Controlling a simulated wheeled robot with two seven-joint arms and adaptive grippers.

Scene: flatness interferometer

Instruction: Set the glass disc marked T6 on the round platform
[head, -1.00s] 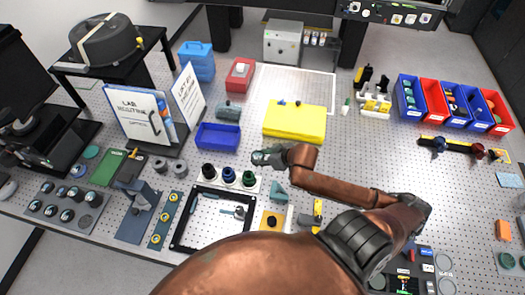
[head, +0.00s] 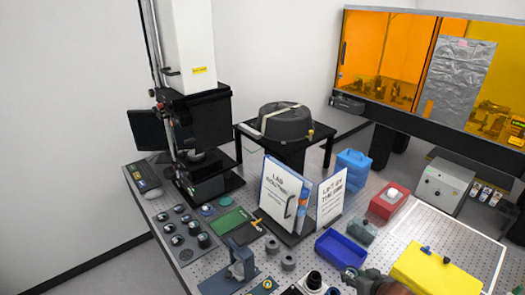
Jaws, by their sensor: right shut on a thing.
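My right gripper (head: 350,274) shows at the bottom edge, right of centre, with only a part of my arm behind it. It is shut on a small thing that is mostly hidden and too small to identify. Several round pieces (head: 177,240) sit in a rack at the left of the bench; no T6 mark can be read on any of them. A tall black and white instrument (head: 190,50) stands at the back left. A small round platform (head: 204,156) seems to lie in its dark opening, far left of and behind my gripper. My left gripper is not in view.
Lab signs (head: 282,196) stand upright between my gripper and the instrument. A blue bin (head: 341,248), a red box (head: 389,202) and a yellow block (head: 436,272) lie to the right. A green mat (head: 231,221) lies flat before the instrument.

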